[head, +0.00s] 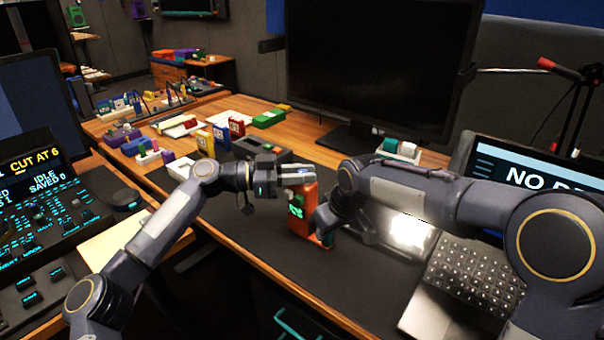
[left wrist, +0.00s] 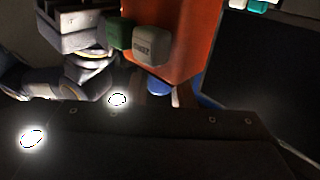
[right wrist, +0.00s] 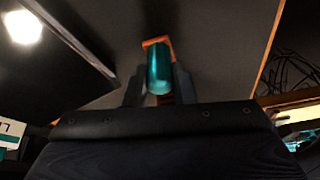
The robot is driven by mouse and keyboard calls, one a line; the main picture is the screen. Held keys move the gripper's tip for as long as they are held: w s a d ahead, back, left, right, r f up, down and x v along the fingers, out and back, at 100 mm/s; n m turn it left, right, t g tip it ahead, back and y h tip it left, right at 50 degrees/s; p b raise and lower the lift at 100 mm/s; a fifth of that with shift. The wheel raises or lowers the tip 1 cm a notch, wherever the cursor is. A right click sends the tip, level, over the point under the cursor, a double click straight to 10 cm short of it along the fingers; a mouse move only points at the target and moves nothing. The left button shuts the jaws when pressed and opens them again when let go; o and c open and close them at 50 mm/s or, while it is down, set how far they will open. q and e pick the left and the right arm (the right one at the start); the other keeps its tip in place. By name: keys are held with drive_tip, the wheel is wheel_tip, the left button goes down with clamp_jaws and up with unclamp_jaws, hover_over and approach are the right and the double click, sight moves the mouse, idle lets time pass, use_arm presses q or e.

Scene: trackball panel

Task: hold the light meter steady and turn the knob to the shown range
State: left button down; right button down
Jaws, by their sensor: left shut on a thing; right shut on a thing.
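The orange light meter (head: 303,215) stands upright on the dark desk mat, with a green display (head: 296,208) on its face. My left gripper (head: 300,183) is shut on its upper part. In the left wrist view the orange body (left wrist: 188,35) fills the upper middle, with a pale lettered block and a green block in front of it. My right gripper (head: 322,222) is at the meter's right side. In the right wrist view its fingers are shut on a teal cylindrical knob (right wrist: 159,66), with orange behind it. The knob's setting cannot be read.
A keyboard (head: 475,275) and a tilted screen (head: 540,185) stand at the right. A large dark monitor (head: 375,65) is behind. Several coloured blocks and boxes lie at the back left of the desk. A console (head: 45,215) is at the far left. The mat in front is clear.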

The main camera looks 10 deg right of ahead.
use_arm(q)
drive_tip(key=shift+f, duration=0.15)
drive_tip(key=c, duration=1.3)
unclamp_jaws()
drive_tip(key=shift+a, duration=0.1)
drive_tip(key=a, duration=1.1)
drive_tip(key=shift+w+a, duration=0.15)
drive_tip(key=shift+a, duration=0.25)
drive_tip(key=a+r, duration=0.1)
drive_tip(key=a, duration=0.1)
drive_tip(key=a+r, duration=0.1)
drive_tip(key=a, duration=0.2)
drive_tip(key=a+r, duration=0.1)
drive_tip(key=a, duration=0.2)
drive_tip(key=shift+w, duration=0.1)
